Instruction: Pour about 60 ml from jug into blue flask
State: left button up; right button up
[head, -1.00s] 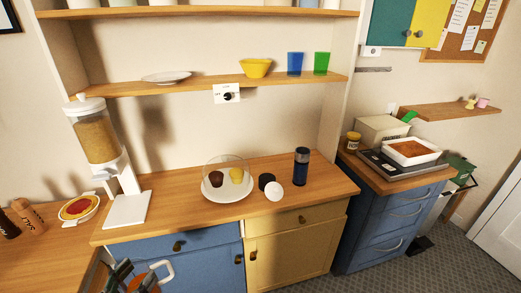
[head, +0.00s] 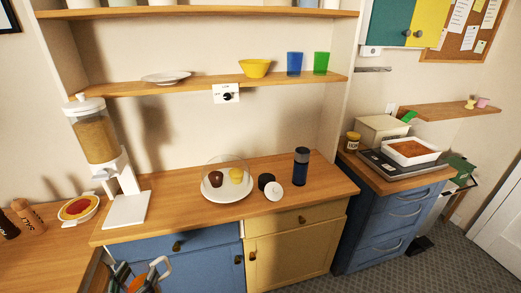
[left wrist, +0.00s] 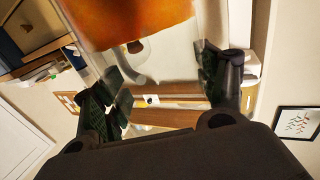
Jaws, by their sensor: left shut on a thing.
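The jug (head: 160,266), with a white handle and orange contents, shows at the bottom edge of the head view, partly cut off. My left gripper (head: 128,278) is shut on it, in front of the blue cabinet. In the left wrist view the jug's orange contents (left wrist: 140,22) fill the top, beyond the fingers of the left gripper (left wrist: 163,85). The blue flask (head: 301,168), dark with a blue band, stands upright on the wooden counter, well right of and beyond the jug. Its opening is too small to judge. My right gripper is not in view.
A white plate (head: 222,198) with two small foods under a clear dome stands left of the flask. A black round item (head: 266,181) and a white round item (head: 274,193) lie between them. A grain dispenser (head: 98,140) stands at left. The counter between dispenser and plate is clear.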

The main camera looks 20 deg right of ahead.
aim_at(302, 157)
jog(key=i+l+z, duration=0.1)
jog(key=z, duration=0.3)
jog(key=i+l+z, duration=0.1)
jog(key=l+z, duration=0.2)
jog(key=z, duration=0.15)
